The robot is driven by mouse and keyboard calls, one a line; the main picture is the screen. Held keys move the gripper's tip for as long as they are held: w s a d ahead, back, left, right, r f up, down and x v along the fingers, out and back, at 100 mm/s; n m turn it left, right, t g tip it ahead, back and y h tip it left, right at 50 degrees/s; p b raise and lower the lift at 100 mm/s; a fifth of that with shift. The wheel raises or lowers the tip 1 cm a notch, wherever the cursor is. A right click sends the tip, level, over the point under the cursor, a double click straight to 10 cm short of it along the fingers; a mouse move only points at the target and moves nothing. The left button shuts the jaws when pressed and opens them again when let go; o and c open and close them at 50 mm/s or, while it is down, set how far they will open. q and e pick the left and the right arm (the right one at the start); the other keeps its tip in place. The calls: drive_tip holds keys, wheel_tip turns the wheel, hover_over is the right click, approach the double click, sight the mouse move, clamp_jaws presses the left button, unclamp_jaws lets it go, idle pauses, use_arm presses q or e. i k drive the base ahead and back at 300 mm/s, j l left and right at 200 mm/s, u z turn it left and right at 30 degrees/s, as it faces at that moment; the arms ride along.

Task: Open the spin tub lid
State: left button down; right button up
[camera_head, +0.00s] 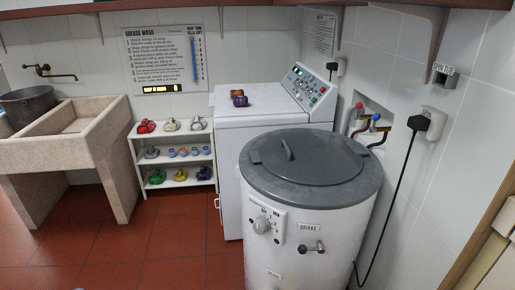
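The spin tub (295,215) is a white upright cylinder in the right half of the view. Its round grey lid (315,172) lies flat on the top and looks shut. A small dark grip or tab (287,148) stands up near the lid's left rear edge. On the tub's front are a dial (261,224) and a dark-knobbed lever (312,248) below a "BRAKE" label. Neither of my grippers is in view.
A white washing machine (235,130) stands close behind the tub. A shelf (134,160) and stone sink (100,150) stand left. The red floor (160,245) in front is clear.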

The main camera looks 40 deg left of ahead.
sight(307, 158)
drive_tip(key=u, duration=0.8)
